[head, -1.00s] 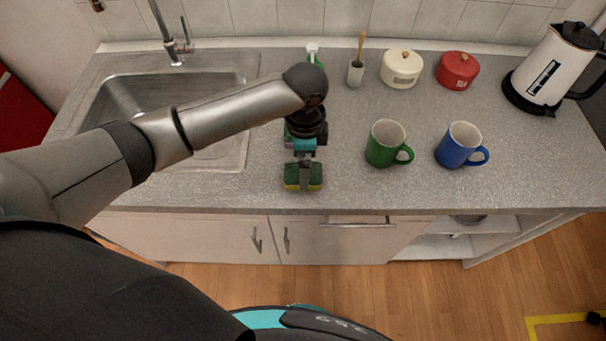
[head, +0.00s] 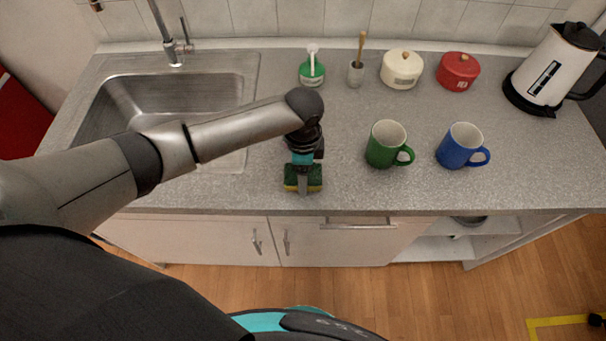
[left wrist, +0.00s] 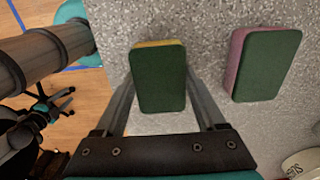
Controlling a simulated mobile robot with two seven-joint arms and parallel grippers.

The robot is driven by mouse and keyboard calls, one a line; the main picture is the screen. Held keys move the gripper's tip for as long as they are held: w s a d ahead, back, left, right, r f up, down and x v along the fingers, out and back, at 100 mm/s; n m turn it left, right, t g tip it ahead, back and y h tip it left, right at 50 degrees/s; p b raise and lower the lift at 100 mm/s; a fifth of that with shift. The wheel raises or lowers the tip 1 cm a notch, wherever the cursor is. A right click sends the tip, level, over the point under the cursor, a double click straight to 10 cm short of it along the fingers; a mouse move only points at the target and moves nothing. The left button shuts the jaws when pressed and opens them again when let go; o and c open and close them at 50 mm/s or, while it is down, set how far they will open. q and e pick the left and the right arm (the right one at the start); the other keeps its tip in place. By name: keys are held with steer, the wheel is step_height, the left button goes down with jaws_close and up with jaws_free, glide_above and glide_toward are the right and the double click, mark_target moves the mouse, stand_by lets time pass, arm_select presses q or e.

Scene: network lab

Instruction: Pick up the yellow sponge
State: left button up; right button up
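The yellow sponge (head: 290,185) has a dark green top and lies near the front edge of the counter. In the left wrist view, the yellow sponge (left wrist: 158,78) lies between the fingers of my left gripper (left wrist: 160,90). The fingers are apart, one on each side of it; I cannot tell whether they touch it. In the head view, my left gripper (head: 303,186) is pointed down over the sponge and hides its middle. A pink sponge with a green top (left wrist: 265,64) lies to the right in the left wrist view. My right gripper is not in view.
A green mug (head: 386,145) and a blue mug (head: 460,146) stand right of the gripper. A sink (head: 165,98) is at left. A green-and-white bottle (head: 312,70), brush holder (head: 355,74), white pot (head: 401,70), red pot (head: 458,72) and kettle (head: 550,70) stand behind.

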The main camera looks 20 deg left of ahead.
arm_select(q)
steer(key=c, duration=0.8)
steer(key=shift+o, duration=0.2)
